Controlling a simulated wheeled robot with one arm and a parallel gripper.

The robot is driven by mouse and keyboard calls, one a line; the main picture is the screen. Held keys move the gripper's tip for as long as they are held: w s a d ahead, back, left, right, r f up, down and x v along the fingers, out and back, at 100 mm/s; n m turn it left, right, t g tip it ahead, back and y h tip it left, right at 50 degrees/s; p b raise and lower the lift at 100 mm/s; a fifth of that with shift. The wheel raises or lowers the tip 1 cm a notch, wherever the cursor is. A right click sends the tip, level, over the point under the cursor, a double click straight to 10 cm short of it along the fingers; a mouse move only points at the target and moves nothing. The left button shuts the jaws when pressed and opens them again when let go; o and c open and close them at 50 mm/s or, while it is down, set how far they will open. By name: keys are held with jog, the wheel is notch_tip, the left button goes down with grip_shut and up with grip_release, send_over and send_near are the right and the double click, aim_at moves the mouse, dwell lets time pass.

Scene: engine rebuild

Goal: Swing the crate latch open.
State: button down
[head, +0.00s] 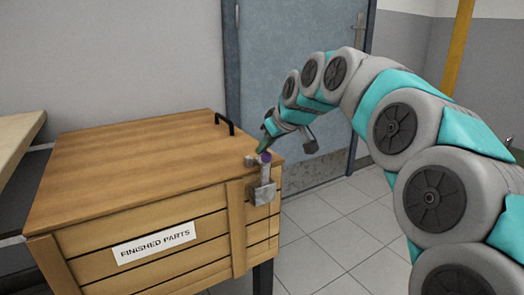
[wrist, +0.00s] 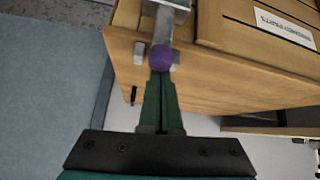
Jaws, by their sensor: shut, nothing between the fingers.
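The wooden crate (head: 135,215) has a closed lid and a "FINISHED PARTS" label. Its latch (head: 265,173) is a grey metal bar by the crate's right front corner, standing about upright from a metal bracket (head: 262,193). A purple knob (head: 266,157) tops the bar, level with the lid edge. In the wrist view the knob (wrist: 161,57) sits directly at the tips of my gripper (wrist: 160,77). My green fingers are shut with nothing between them. In the head view my gripper (head: 266,148) reaches the knob from above; whether it touches cannot be told.
A blue-grey door (head: 285,60) is behind the crate. A worktop (head: 18,140) edges in at the left. The tiled floor (head: 325,225) right of the crate is clear.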

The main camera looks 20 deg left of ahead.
aim_at(267, 159)
jog(key=shift+s+d+f+t+y+b, duration=0.35)
jog(key=shift+s+d+t+y+b, duration=0.45)
jog(key=shift+b, duration=0.75)
jog(key=shift+s+d+f+t+y+b, duration=0.35)
jog(key=shift+s+d+t+y+b, duration=0.45)
jog(key=shift+b, duration=0.7)
jog(key=shift+s+d+f+b, duration=0.2)
jog(key=shift+d+b, duration=0.1)
jog(key=shift+d, duration=0.05)
jog(key=shift+s+d+f+b, duration=0.15)
jog(key=shift+d+f+b, duration=0.1)
jog(key=shift+d, duration=0.1)
jog(key=shift+g, duration=0.3)
jog(key=shift+s+d+f+b, duration=0.25)
jog(key=shift+s+d+f, duration=0.35)
jog(key=shift+f, duration=0.25)
jog(key=shift+s+d+f+b, duration=0.2)
jog(key=shift+s+d+f, duration=0.3)
jog(key=shift+f, duration=0.3)
jog(key=shift+s+f, duration=0.15)
jog(key=shift+f, duration=0.25)
notch_tip(267, 159, up, 6)
jog(key=f+p, duration=0.1)
jog(key=p, duration=0.1)
jog(key=s+d, duration=0.5)
jog(key=d, duration=0.1)
jog(key=shift+s+d+r, duration=0.15)
jog(key=shift+s+d, duration=0.05)
jog(key=shift+d, duration=0.1)
